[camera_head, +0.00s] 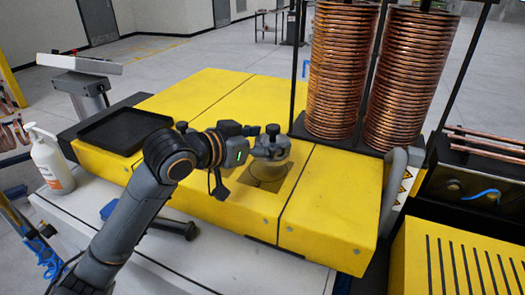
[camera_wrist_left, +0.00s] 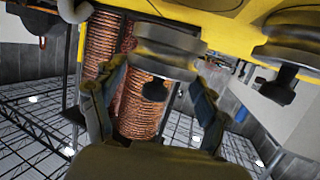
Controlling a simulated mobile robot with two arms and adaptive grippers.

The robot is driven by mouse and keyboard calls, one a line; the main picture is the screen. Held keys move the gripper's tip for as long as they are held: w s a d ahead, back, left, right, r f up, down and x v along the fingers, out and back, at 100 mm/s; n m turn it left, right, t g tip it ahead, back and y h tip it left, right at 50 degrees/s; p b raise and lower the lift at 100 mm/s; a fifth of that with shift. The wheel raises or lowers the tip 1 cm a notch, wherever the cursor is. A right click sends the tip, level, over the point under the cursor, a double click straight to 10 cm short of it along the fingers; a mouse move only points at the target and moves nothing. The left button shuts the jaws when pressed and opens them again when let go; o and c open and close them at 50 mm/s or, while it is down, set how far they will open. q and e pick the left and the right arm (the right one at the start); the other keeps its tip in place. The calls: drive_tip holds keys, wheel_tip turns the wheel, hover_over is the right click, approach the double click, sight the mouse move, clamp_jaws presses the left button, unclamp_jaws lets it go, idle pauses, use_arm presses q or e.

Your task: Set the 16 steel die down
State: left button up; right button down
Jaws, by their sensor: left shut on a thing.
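The steel die (camera_head: 270,152) is a round grey piece with a dark knob. In the head view it is at the end of my left gripper (camera_head: 254,150), over the square recess (camera_head: 263,178) in the yellow machine top. The wrist view shows the die (camera_wrist_left: 168,45) between the two fingers of my left gripper (camera_wrist_left: 160,82), which is shut on it. I cannot tell whether the die touches the recess floor. No number is readable on it. My right gripper is not in view.
A black tray (camera_head: 122,130) lies on the yellow machine (camera_head: 325,205), left of my arm. Two tall copper coils (camera_head: 338,75) stand behind the recess at the right. A white bottle (camera_head: 51,163) stands at the left. A second grey round piece (camera_wrist_left: 290,30) shows in the wrist view.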

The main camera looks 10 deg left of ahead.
use_arm(q)
drive_tip(key=shift+w+a+f, duration=0.2)
drive_tip(key=shift+a+f, duration=0.05)
drive_tip(key=shift+a, duration=0.05)
wheel_tip(320, 180, down, 2)
drive_tip(key=shift+w+a+f, duration=0.1)
drive_tip(key=shift+a+f, duration=0.05)
drive_tip(key=shift+f, duration=0.55)
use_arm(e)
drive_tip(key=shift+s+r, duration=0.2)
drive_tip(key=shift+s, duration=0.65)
use_arm(q)
drive_tip(key=shift+f, duration=0.1)
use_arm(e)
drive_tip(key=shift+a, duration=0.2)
use_arm(q)
drive_tip(key=o, duration=1.8)
drive_tip(key=shift+f, duration=0.2)
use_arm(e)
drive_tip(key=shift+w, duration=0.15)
